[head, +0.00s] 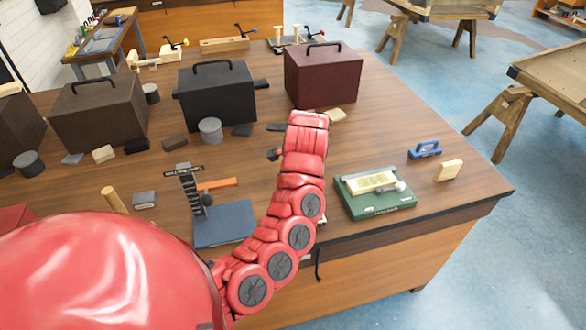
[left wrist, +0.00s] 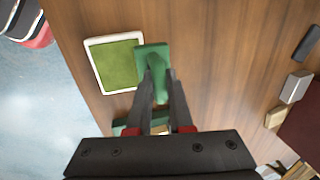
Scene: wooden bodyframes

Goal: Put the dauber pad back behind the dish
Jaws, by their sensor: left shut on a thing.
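The dauber pad, which I take to be the green block with a raised grip (left wrist: 152,53), is in the left wrist view. My left gripper (left wrist: 160,77) is shut on its grip, with the fingers on either side. The dish, a white-rimmed square tray with a green inside (left wrist: 115,62), lies just left of the pad there, near the table edge. In that view I cannot tell whether the pad touches the table. In the head view my red left arm hides the gripper, the pad and most or all of the dish. My right gripper is not in view.
A green board (head: 378,205) with a pale block lies right of my arm. A blue-handled tool (head: 425,149) and a tan block (head: 450,170) are farther right. A blue plate (head: 224,222) lies left of my arm. A crimson box (head: 322,78) and a black box (head: 217,92) stand behind.

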